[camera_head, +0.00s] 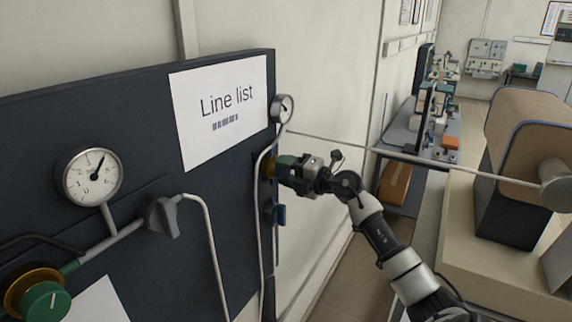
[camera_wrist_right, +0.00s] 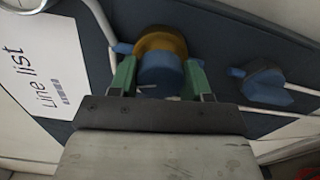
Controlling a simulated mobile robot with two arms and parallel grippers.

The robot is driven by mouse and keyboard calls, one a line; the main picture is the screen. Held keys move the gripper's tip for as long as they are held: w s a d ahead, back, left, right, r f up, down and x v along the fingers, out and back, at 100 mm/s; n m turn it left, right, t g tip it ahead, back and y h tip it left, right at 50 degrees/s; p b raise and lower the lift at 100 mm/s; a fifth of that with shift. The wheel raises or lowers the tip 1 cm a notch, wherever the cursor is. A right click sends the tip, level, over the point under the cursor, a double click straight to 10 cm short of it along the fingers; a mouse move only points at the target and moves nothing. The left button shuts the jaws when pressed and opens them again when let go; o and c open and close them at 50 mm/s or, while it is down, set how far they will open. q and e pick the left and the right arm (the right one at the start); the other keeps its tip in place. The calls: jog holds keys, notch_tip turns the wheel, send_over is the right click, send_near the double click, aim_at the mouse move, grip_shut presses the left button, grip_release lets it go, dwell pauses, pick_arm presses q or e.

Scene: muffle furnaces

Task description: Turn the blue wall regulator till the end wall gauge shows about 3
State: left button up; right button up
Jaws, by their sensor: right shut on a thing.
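The blue wall regulator (camera_wrist_right: 160,72) shows in the right wrist view as a blue knob in front of a brass collar. My right gripper (camera_wrist_right: 163,88) has its green fingers on either side of the knob and is shut on it. In the head view my right gripper (camera_head: 284,170) covers the knob, and only some of the brass collar (camera_head: 266,167) shows. The end wall gauge (camera_head: 284,108) is a small round dial above the gripper; its dark needle shows, but its numbers are too small to read. My left gripper is not in view.
A blue valve handle (camera_head: 280,214) sits just below the gripper. A larger gauge (camera_head: 93,177), a grey valve handle (camera_head: 163,217) and a green regulator (camera_head: 42,302) are on the dark panel at left. A furnace (camera_head: 530,128) and a thin rod (camera_head: 430,160) are at right.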

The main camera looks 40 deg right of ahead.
jog(key=shift+m, duration=0.9)
jog(key=o, duration=0.9)
jog(key=shift+o, duration=0.2)
jog(key=shift+s, duration=0.1)
jog(key=shift+s+d+f, duration=0.15)
jog(key=shift+s, duration=0.15)
jog(key=b+v, duration=0.4)
jog(key=v, duration=0.6)
jog(key=shift+b, duration=0.4)
